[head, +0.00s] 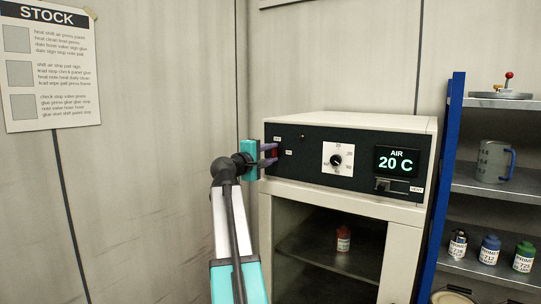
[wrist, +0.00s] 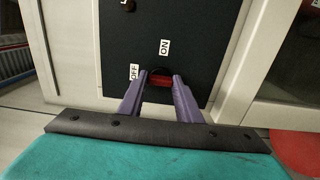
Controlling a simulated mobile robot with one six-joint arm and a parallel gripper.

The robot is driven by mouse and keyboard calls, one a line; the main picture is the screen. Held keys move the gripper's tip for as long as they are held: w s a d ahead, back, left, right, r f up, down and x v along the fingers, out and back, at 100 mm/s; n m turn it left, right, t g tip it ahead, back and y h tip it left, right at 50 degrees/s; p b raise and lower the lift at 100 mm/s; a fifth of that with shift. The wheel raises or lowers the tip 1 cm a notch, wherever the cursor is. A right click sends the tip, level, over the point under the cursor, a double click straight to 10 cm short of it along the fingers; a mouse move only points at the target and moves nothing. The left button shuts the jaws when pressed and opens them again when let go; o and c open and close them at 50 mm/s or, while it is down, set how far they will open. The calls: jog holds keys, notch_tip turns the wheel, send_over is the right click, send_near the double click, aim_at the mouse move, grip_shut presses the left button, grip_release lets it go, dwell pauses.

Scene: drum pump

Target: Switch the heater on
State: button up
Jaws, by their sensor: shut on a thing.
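The heater cabinet (head: 349,126) is a pale box with a black front panel (head: 310,140) at the centre right of the head view. A small red switch (wrist: 160,81) is at the panel's left end, by an OFF label (wrist: 133,72) and an ON label (wrist: 164,46). My gripper (head: 272,154) reaches in from the left, its two purple fingers shut on the red switch, one on each side. The fingers partly hide the switch, so its position cannot be told. The display (head: 397,162) reads AIR 20 C.
A dial (head: 336,160) and a small handle (head: 384,185) sit further right on the panel. Below, a red-capped bottle (head: 343,239) stands inside the cabinet. A blue-framed shelf (head: 446,150) with a jug (head: 492,160) and several small bottles is at right. Walls close the left and back.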

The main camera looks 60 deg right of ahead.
jog(key=shift+d+f+m+b, duration=0.1)
jog(key=shift+m+b, duration=0.5)
jog(key=shift+b, duration=0.45)
jog(key=m+b, duration=0.2)
jog(key=b, duration=0.2)
jog(key=m+b, duration=0.5)
jog(key=b, duration=0.1)
jog(key=m+b, duration=0.5)
jog(key=b, duration=0.1)
jog(key=m+b, duration=0.4)
jog(key=b, duration=0.2)
jog(key=shift+r+m, duration=0.25)
jog(key=shift+m, duration=0.15)
